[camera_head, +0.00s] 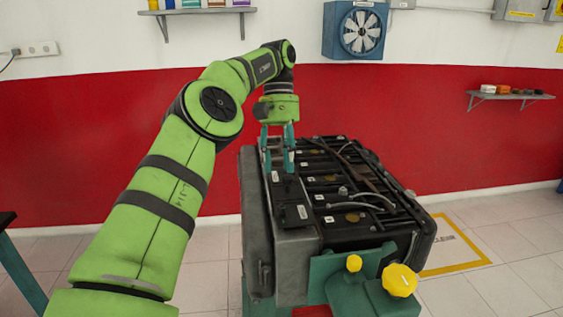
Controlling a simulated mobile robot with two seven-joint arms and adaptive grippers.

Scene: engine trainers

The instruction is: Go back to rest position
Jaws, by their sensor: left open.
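My left arm is green and comes in from the lower left, reaching up and over toward the engine block. My left gripper (278,148) has teal fingers pointing down, spread apart, at the back left part of the engine trainer (283,262). The fingertips are close over the trainer's dark top; I cannot tell whether they touch it. Nothing shows between the fingers. The trainer has black covers, hoses and cables on top and stands on a green stand with yellow knobs (399,280). My right gripper does not show.
A red and white wall stands behind, with a blue fan (362,32), a shelf at the upper left (197,11) and a shelf with small parts at the right (510,97).

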